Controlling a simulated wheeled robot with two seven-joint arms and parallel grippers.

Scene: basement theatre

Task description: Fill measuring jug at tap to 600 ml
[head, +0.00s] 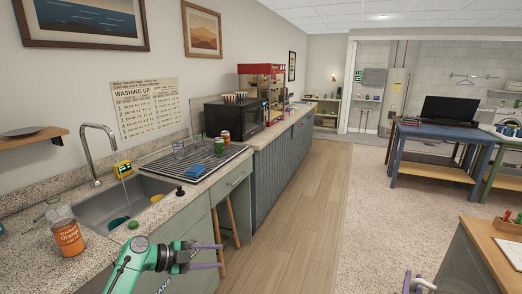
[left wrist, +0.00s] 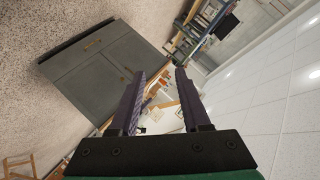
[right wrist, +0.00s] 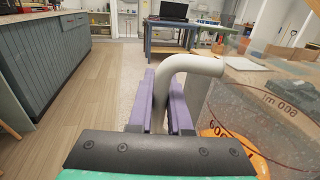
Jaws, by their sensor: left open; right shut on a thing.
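The chrome tap (head: 88,152) arches over the metal sink (head: 98,208) at the left of the head view. A thin pale streak hangs below its spout; I cannot tell if it is running water. My right gripper (right wrist: 163,85) is shut on the white handle of the clear measuring jug (right wrist: 262,105), which carries a red 600 ml mark. The jug's base and contents are not clearly visible. My left gripper (head: 220,256) is open and empty in front of the counter.
An orange-labelled bottle (head: 66,232) stands at the sink's front left. A drying rack (head: 187,162) with jars and a blue sponge (head: 173,173) lies right of the sink. A wooden-topped bench (head: 490,245) is at the lower right. The wooden floor (head: 300,215) between is clear.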

